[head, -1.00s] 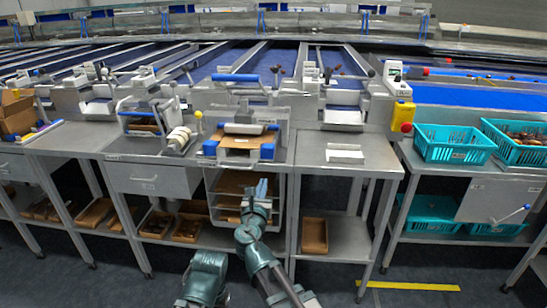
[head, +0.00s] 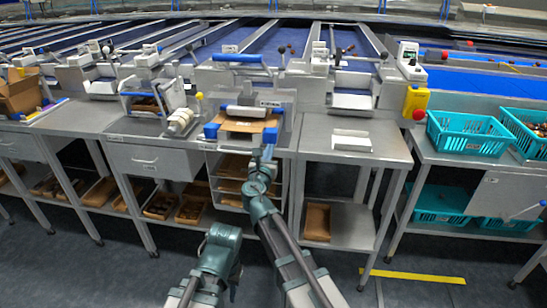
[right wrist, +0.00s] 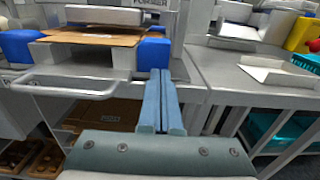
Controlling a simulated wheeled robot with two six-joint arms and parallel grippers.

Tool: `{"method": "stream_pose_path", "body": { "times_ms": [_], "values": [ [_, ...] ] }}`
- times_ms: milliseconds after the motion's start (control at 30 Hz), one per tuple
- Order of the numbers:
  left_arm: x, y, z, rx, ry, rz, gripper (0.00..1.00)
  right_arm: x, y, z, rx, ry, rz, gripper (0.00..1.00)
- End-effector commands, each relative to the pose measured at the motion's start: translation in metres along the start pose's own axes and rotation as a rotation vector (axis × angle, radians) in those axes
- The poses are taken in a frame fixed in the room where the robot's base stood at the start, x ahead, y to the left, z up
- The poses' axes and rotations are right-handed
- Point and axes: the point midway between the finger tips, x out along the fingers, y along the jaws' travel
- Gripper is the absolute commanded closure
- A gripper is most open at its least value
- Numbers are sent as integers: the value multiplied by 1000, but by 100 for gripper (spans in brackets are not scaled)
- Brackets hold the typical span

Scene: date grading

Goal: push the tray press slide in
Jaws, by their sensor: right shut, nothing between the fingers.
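The tray press (head: 288,101) stands on the steel bench, with a white roller bar, blue blocks and a brown carton sheet (head: 243,126) on its slide. In the right wrist view the brown sheet (right wrist: 92,38) lies between two blue blocks, and a metal pull handle (right wrist: 65,91) sticks out at the front. My right gripper (head: 268,151) is shut and empty at the press's front right corner. In the right wrist view its closed fingers (right wrist: 160,75) are just right of the handle; contact is unclear. My left arm is low in the head view; its fingers cannot be made out.
Shelves with brown cartons (head: 232,187) sit under the press. A white folded piece (head: 352,141) lies on the clear bench (head: 385,150) to the right. Teal crates (head: 466,133) and a yellow box with a red button (head: 416,101) are further right. A drawer (head: 145,160) is left.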

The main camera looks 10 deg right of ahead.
Motion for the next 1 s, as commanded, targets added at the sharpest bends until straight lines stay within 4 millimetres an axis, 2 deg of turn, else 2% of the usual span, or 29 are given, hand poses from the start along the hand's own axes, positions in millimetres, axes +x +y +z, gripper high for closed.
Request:
{"method": "stream_pose_path", "body": {
  "times_ms": [33,167,567,667,833,1000],
  "values": [
    [0,0,0,0,0,0,63,7,4,0,0,0,1,100],
    [0,0,0,0,0,0,63,14,8,0,0,0,3,100],
    [0,0,0,0,0,0,63,17,9,0,0,0,3,100],
    [0,0,0,0,0,0,63,28,10,0,0,0,3,100],
    [0,0,0,0,0,0,63,56,10,0,0,0,2,100],
    [0,0,0,0,0,0,63,60,9,0,-1,-1,3,100]
  ]
}}
